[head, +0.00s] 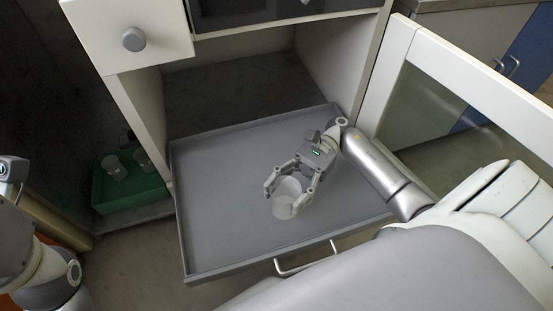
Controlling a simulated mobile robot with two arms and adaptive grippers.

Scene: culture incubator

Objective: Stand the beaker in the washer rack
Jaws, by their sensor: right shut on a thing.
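My right gripper (291,191) reaches in from the right and is shut on a clear, pale beaker (284,209). Its fingers lie on either side of the beaker's wall. The beaker is roughly upright over the front middle of a pulled-out grey tray (215,205) with a low rim. I cannot tell whether its base touches the tray floor. The tray looks like the washer rack, though no prongs or slots show on it. Part of my left arm shows at the lower left, but its gripper is out of view.
A green crate (130,192) holding a few clear vessels (115,167) stands left of the tray. An open glazed door (450,80) stands on the right. A drawer with a round knob (133,39) is above left. The tray around the beaker is bare.

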